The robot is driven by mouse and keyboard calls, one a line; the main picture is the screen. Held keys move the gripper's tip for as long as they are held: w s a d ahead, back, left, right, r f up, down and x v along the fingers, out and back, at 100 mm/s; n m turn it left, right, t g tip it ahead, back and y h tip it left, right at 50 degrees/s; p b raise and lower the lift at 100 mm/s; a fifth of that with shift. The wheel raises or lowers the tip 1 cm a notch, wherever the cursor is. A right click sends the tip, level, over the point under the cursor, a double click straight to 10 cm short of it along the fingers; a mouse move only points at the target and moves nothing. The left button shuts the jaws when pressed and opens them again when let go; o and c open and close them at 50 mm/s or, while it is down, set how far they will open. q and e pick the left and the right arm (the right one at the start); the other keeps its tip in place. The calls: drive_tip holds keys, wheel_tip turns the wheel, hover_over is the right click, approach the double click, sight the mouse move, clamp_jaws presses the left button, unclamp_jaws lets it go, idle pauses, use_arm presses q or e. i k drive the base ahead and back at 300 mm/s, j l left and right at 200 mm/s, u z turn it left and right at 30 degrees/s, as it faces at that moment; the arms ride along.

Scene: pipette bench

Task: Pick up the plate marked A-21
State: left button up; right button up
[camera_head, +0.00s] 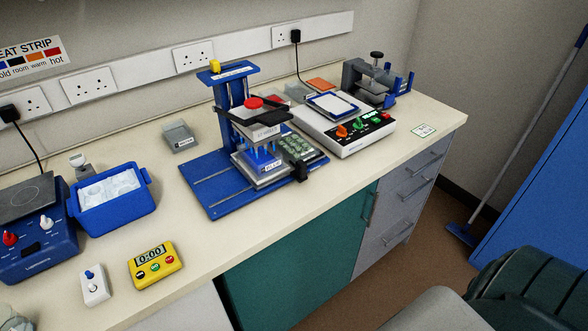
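I cannot read a mark A-21 on any plate in the head view. A plate with greenish wells (301,147) sits on the blue base of the pipetting stand (212,192), to the right of a blue tip block (258,163). The block carries a small white label, too small to read surely. A flat white plate-like piece with a dark blue rim (332,105) lies on top of the white instrument with coloured knobs (350,138). Neither of my grippers shows in this view.
A blue ice tub (115,205), a yellow timer (155,266), a blue hotplate unit (38,250) and a small white switch box (95,285) stand at the left. A grey tray (179,136) is behind. The bench (225,235) is bare in front of the stand.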

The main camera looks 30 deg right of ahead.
sight(292, 145)
drive_tip(key=k+l+u, duration=0.3)
drive_tip(key=k+l, duration=0.15)
drive_tip(key=l, duration=0.15)
drive_tip(key=k+l+u, duration=0.3)
drive_tip(key=k+l, duration=0.2)
